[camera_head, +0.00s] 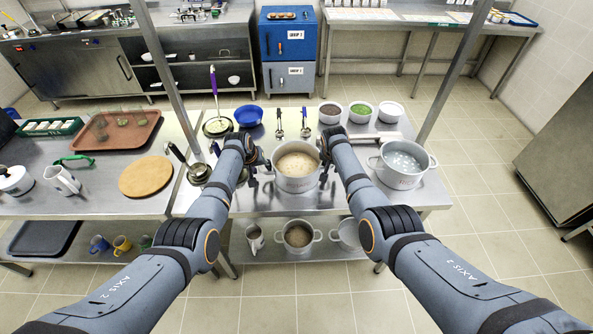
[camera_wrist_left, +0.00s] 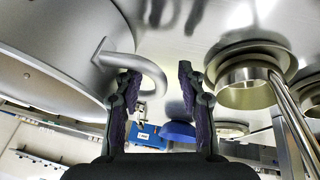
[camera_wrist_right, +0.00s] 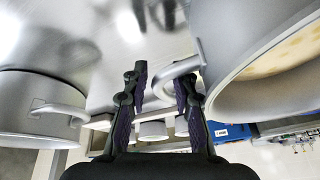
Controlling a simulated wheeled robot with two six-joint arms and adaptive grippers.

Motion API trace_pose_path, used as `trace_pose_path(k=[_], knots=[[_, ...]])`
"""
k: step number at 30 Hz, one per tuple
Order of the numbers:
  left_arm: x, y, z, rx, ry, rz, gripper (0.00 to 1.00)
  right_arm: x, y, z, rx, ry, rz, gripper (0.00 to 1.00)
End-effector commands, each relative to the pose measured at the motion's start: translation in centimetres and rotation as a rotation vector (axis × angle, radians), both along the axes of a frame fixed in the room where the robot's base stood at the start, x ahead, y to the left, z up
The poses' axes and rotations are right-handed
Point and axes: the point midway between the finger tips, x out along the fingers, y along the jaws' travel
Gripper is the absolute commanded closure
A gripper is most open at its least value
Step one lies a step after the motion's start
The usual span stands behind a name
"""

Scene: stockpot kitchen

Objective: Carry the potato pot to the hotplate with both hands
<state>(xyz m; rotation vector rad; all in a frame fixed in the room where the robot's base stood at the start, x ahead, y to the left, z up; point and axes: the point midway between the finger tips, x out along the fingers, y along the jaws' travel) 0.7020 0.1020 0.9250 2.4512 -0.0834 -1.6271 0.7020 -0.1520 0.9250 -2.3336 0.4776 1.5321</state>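The potato pot (camera_head: 297,183), a grey pot with two side handles and pale beige contents, stands on the steel table between my arms. Its label is too small to read surely. My left gripper (camera_wrist_left: 160,85) is open at one loop handle (camera_wrist_left: 150,72), whose end reaches between the fingers, nearer the left one. My right gripper (camera_wrist_right: 160,82) is open at the other handle (camera_wrist_right: 172,72), whose end also reaches between the fingers. I cannot tell whether fingers touch the handles. I cannot pick out the hotplate surely.
A second grey pot (camera_head: 403,160) with clear liquid stands close right of my right gripper. Metal ladles and holders (camera_head: 199,174) stand left of my left gripper. A blue bowl (camera_head: 248,115) and several small bowls (camera_head: 361,111) are behind. Table posts (camera_head: 455,70) rise at both sides.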

Motion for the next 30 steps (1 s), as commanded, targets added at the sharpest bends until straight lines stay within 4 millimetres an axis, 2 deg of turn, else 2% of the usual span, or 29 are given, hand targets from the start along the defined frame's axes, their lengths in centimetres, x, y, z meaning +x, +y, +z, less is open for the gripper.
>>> trace_pose_path(k=[6, 12, 15, 30], knots=[[0.0, 0.02, 0.01, 0.0, 0.0, 0.0, 0.62, 0.02, -0.01, 0.03, 0.0, 0.0, 0.0, 0.74], [0.0, 0.02, 0.02, 0.0, 0.0, 0.0, 0.89, 0.01, -0.01, 0.04, 0.0, -0.001, 0.0, 1.0], [0.0, 0.03, 0.02, 0.0, 0.0, 0.0, 1.0, 0.01, -0.02, 0.04, 0.0, 0.0, 0.0, 1.0], [0.14, 0.03, 0.34, 0.001, -0.004, 0.0, 1.0, 0.16, -0.02, 0.38, -0.002, -0.005, 0.001, 1.0]])
